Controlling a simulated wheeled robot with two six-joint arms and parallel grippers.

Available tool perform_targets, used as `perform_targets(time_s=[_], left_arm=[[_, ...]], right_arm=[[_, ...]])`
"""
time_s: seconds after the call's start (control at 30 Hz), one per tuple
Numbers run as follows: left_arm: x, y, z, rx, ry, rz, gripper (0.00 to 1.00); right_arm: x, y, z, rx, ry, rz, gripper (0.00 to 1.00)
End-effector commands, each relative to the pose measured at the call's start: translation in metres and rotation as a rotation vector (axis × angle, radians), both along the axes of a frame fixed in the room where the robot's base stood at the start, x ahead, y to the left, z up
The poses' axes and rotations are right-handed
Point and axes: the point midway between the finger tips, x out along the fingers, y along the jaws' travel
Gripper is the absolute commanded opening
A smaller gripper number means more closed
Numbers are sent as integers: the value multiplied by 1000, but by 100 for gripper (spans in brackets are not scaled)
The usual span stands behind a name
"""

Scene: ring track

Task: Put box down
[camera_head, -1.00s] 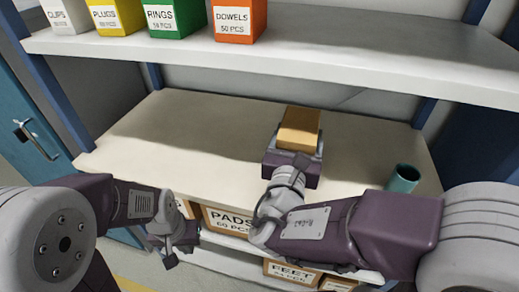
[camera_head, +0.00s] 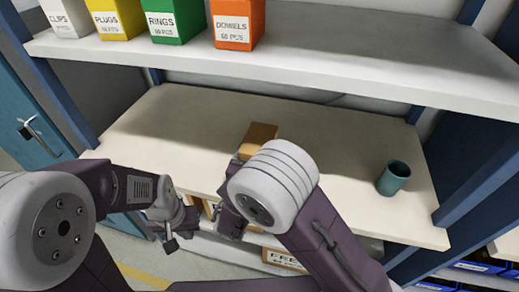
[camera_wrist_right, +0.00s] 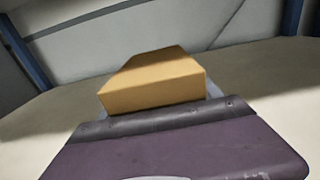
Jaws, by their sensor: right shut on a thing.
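The box (camera_head: 260,134), plain tan-orange, is over the middle shelf board (camera_head: 345,125); my right arm hides its lower part in the head view. In the right wrist view the box (camera_wrist_right: 155,82) sits at the jaws of my right gripper (camera_wrist_right: 155,112), which is shut on it. The right gripper itself is hidden behind my arm in the head view. I cannot tell whether the box touches the board. My left gripper (camera_head: 170,232) hangs in front of the shelf at the left, away from the box; its jaws are not clear.
A teal cup (camera_head: 393,178) stands on the board's right side. The board's left part is clear. The upper shelf (camera_head: 340,75) carries several labelled bins, including an orange DOWELS bin (camera_head: 237,22). Labelled boxes, one marked FEET (camera_head: 284,259), are below. A blue post (camera_head: 478,185) borders the right.

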Motion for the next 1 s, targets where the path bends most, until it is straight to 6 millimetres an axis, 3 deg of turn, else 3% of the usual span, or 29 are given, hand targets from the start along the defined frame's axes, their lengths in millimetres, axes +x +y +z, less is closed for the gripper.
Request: perform_targets(time_s=[0.37, 0.4, 0.43, 0.8, 1.0], left_arm=[[0, 0, -4, 0, 0, 0, 0], [0, 0, -2, 0, 0, 0, 0], [0, 0, -2, 0, 0, 0, 0], [0, 0, 2, 0, 0, 0, 0], [0, 0, -1, 0, 0, 0, 0]], right_arm=[[0, 0, -6, 1, -3, 0, 8], [0, 0, -5, 1, -1, 0, 84], [0, 0, -5, 1, -1, 0, 92], [0, 0, 0, 2, -2, 0, 94], [-33, 12, -2, 1, -1, 7, 94]])
